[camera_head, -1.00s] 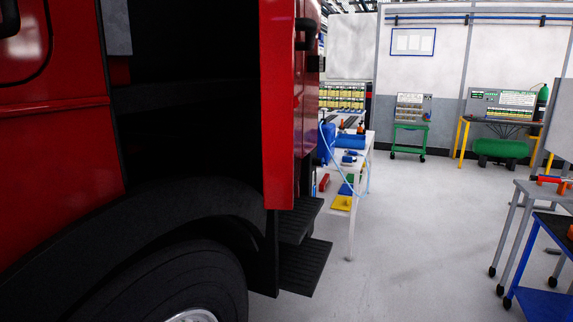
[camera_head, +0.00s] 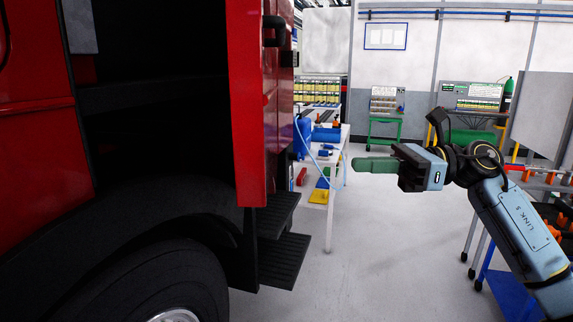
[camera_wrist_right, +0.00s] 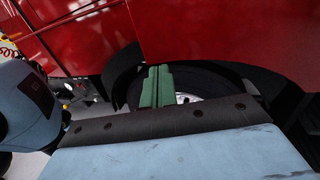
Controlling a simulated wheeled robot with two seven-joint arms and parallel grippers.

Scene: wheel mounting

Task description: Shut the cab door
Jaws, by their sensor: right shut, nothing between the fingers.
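The red cab door (camera_head: 245,105) stands open in the head view, swung out from the dark cab opening (camera_head: 160,120) with its edge toward me. My right gripper (camera_head: 356,165), with green fingers, reaches in from the right at a height near the door's lower part. It is shut and empty, with a clear gap between its tips and the door. In the right wrist view the green fingers (camera_wrist_right: 157,86) lie together, pointing at the red truck body and a wheel (camera_wrist_right: 205,82). My left gripper does not show.
Black cab steps (camera_head: 282,255) and the front wheel (camera_head: 150,285) sit below the door. A white table (camera_head: 329,225) with tools stands behind. A blue cart (camera_head: 505,290) is at the lower right. The grey floor between is clear.

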